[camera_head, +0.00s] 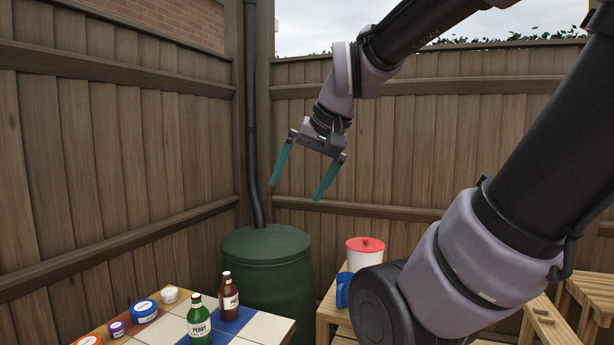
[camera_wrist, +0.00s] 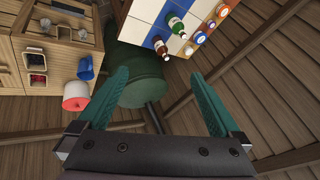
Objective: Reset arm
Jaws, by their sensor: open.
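My gripper (camera_head: 298,180) is raised in the air in front of the wooden fence, above the table and the green barrel. Its two teal fingers are spread wide apart with nothing between them. In the wrist view my gripper (camera_wrist: 160,95) also shows open and empty, with the barrel seen beyond and between the fingers. The arm comes in from the right side of the head view and bends down toward the gripper. No object touches the fingers.
A tiled table (camera_head: 261,326) holds a green bottle (camera_head: 199,322), a brown bottle (camera_head: 229,294) and several small tubs. The green barrel (camera_head: 267,252) stands behind it by a drainpipe (camera_head: 252,120). A white container with red lid (camera_head: 365,254) and a blue cup (camera_head: 343,290) stand on a wooden bench.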

